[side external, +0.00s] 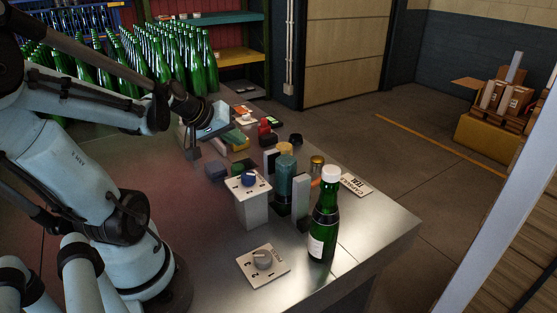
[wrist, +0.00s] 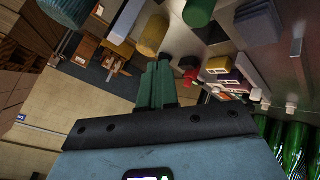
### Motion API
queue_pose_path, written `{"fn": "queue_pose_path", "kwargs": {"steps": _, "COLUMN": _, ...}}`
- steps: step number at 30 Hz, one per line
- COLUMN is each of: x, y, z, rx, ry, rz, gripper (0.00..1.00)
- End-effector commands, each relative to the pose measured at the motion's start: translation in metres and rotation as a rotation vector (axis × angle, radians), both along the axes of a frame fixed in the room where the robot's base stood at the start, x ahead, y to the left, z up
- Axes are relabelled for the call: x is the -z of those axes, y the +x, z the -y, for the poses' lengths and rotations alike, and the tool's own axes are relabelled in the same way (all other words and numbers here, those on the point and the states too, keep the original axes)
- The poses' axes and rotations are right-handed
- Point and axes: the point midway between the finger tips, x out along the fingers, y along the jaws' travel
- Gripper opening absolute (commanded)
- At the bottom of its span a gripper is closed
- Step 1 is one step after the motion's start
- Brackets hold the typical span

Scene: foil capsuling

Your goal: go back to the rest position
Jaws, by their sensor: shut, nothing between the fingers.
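My gripper (side external: 212,122) is above the far part of the metal table in the side external view, well away from the bottle. In the wrist view its two fingers (wrist: 157,68) are together with nothing between them. A green bottle (side external: 323,228) with a white label and a pale cap stands upright near the table's front right edge. Behind it is a device with a teal cylinder (side external: 284,182) between grey blocks. The teal cylinder also shows at the top of the wrist view (wrist: 198,12).
Many green bottles (side external: 150,60) stand at the back left. A box with a blue knob (side external: 250,205) and a plate with a grey knob (side external: 263,262) sit on the table. A red object (side external: 265,130) and small blocks lie near my gripper. The table's right corner is clear.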

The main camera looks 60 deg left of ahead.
Motion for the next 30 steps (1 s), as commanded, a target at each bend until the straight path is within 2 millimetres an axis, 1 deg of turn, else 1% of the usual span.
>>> {"fn": "queue_pose_path", "kwargs": {"steps": 1, "x": 0.0, "y": 0.005, "z": 0.014, "rx": 0.046, "ry": 0.013, "rz": -0.018, "gripper": 0.0}}
{"fn": "queue_pose_path", "kwargs": {"steps": 2, "x": 0.0, "y": 0.007, "z": 0.023, "rx": 0.077, "ry": 0.022, "rz": -0.031, "gripper": 0.0}}
{"fn": "queue_pose_path", "kwargs": {"steps": 4, "x": 0.001, "y": 0.012, "z": 0.047, "rx": 0.158, "ry": 0.054, "rz": -0.067, "gripper": 0.0}}
{"fn": "queue_pose_path", "kwargs": {"steps": 6, "x": 0.001, "y": 0.016, "z": 0.072, "rx": 0.247, "ry": 0.094, "rz": -0.103, "gripper": 0.0}}
{"fn": "queue_pose_path", "kwargs": {"steps": 9, "x": 0.001, "y": 0.017, "z": 0.101, "rx": 0.354, "ry": 0.152, "rz": -0.142, "gripper": 0.0}}
{"fn": "queue_pose_path", "kwargs": {"steps": 18, "x": 0.0, "y": 0.014, "z": 0.164, "rx": 0.622, "ry": 0.356, "rz": -0.196, "gripper": 0.0}}
{"fn": "queue_pose_path", "kwargs": {"steps": 21, "x": -0.001, "y": 0.012, "z": 0.18, "rx": 0.693, "ry": 0.419, "rz": -0.198, "gripper": 0.0}}
{"fn": "queue_pose_path", "kwargs": {"steps": 23, "x": -0.002, "y": 0.011, "z": 0.186, "rx": 0.723, "ry": 0.447, "rz": -0.199, "gripper": 0.0}}
{"fn": "queue_pose_path", "kwargs": {"steps": 24, "x": -0.002, "y": 0.01, "z": 0.189, "rx": 0.737, "ry": 0.461, "rz": -0.198, "gripper": 0.02}}
{"fn": "queue_pose_path", "kwargs": {"steps": 26, "x": -0.003, "y": 0.01, "z": 0.191, "rx": 0.749, "ry": 0.474, "rz": -0.198, "gripper": 0.11}}
{"fn": "queue_pose_path", "kwargs": {"steps": 27, "x": -0.005, "y": 0.01, "z": 0.192, "rx": 0.754, "ry": 0.479, "rz": -0.197, "gripper": 0.17}}
{"fn": "queue_pose_path", "kwargs": {"steps": 29, "x": -0.01, "y": 0.01, "z": 0.193, "rx": 0.757, "ry": 0.482, "rz": -0.197, "gripper": 0.26}}
{"fn": "queue_pose_path", "kwargs": {"steps": 30, "x": -0.015, "y": 0.01, "z": 0.193, "rx": 0.757, "ry": 0.482, "rz": -0.197, "gripper": 0.32}}
